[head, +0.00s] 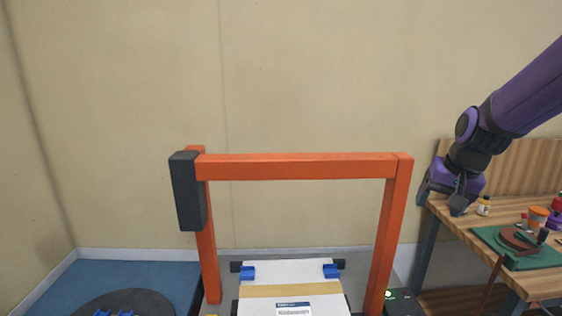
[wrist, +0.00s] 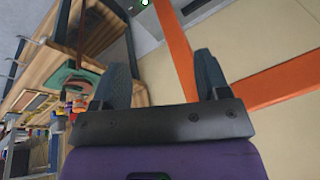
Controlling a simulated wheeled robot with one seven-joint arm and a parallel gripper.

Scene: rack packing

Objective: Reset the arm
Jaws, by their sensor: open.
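My gripper (head: 440,200) hangs at the end of my purple arm on the right in the head view, by the left edge of the wooden workbench. Its jaws are open with nothing between them. In the wrist view its two dark fingers (wrist: 162,85) stand apart, with wall and an orange bar showing beyond them.
An orange frame (head: 300,167) with a dark block (head: 188,190) stands at centre, over a white box (head: 290,270) with blue clips. The wooden workbench (head: 461,222) holds a green mat (head: 490,234), a small bottle (head: 484,206) and jars. A dark round disc (head: 150,303) lies lower left.

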